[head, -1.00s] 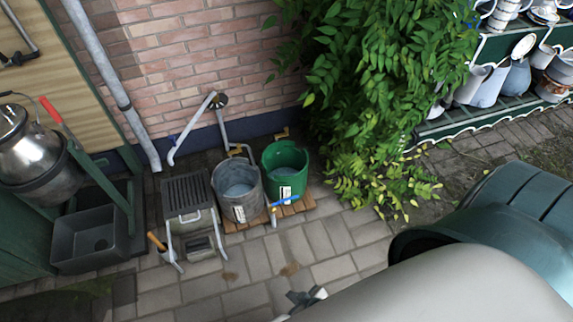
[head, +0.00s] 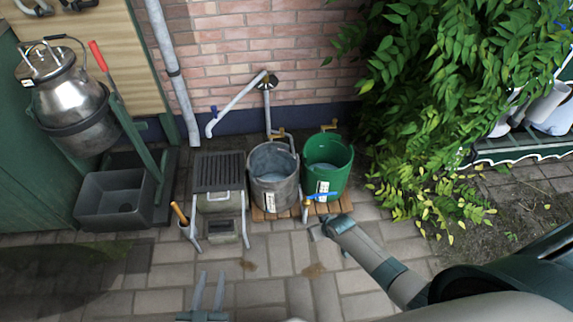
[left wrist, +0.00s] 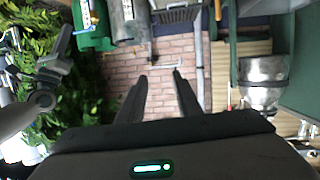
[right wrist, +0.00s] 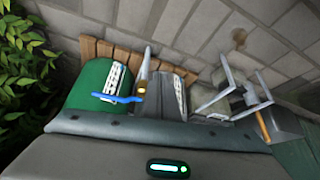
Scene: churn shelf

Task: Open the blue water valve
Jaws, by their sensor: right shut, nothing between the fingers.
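The blue water valve (head: 321,196) is a blue lever on a thin standpipe with brass fittings, in front of the green bucket (head: 326,165). In the right wrist view the blue lever (right wrist: 118,99) lies across the green bucket's side, left of the brass fitting. My right gripper (head: 322,231) is shut and empty, just below the lever in the head view; contact with it does not show. My left gripper (head: 209,290) is open and empty over the paving at the bottom; its spread fingers also show in the left wrist view (left wrist: 160,75).
A grey metal bucket (head: 273,178) stands left of the green one on a wooden slatted base (head: 340,206). A grey drain box (head: 218,172), a dark basin (head: 115,200) and a steel churn (head: 63,85) stand further left. Leafy plants (head: 430,90) crowd the right.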

